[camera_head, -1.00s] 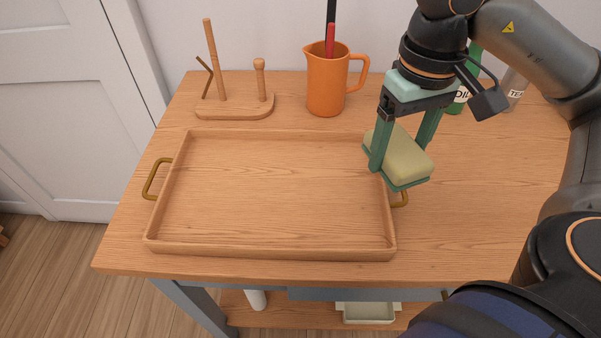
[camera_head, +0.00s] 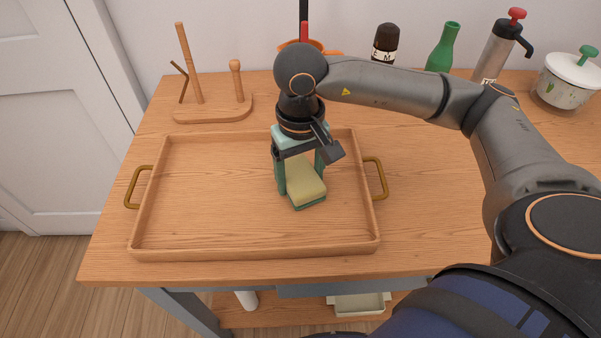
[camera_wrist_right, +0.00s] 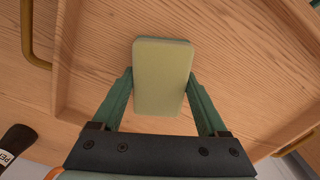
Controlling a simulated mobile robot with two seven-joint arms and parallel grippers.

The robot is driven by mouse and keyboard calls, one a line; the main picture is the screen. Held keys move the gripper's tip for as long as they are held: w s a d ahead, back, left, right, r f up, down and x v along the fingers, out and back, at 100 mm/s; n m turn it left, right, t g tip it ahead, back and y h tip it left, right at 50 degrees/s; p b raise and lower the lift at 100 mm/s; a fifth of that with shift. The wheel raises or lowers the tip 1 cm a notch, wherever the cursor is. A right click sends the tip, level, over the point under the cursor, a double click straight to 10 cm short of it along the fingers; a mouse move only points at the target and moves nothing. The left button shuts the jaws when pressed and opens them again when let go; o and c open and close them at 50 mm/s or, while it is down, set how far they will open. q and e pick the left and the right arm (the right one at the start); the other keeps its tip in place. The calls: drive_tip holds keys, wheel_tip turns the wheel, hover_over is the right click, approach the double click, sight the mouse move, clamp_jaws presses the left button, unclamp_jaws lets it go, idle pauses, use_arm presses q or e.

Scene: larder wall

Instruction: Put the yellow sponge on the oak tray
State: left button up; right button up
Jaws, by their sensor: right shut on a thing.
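The yellow sponge (camera_head: 306,184) has a green underside and is held between the fingers of my right gripper (camera_head: 300,182). It is over the right half of the oak tray (camera_head: 200,247), inside the rim as seen from the head. In the right wrist view the sponge (camera_wrist_right: 162,78) sits between both fingers of the right gripper (camera_wrist_right: 162,92), with the tray floor (camera_wrist_right: 235,70) behind it. I cannot tell whether the sponge touches the tray floor. The tray is otherwise empty, with a brass handle at each end. My left gripper is not in view.
A wooden peg stand (camera_head: 212,107) is behind the tray. An orange jug (camera_head: 326,48), mostly hidden by my arm, a dark-capped jar (camera_head: 385,45), a green bottle (camera_head: 442,48), a grey flask (camera_head: 497,50) and a white pot (camera_head: 568,82) stand along the back.

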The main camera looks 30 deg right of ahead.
sight(300, 175)
drive_tip(key=shift+f, duration=0.15)
drive_tip(key=shift+f, duration=0.1)
drive_tip(key=o, duration=1.2)
wheel_tip(300, 175, up, 12)
drive_tip(key=shift+r+p, duration=0.1)
drive_tip(key=shift+p, duration=0.4)
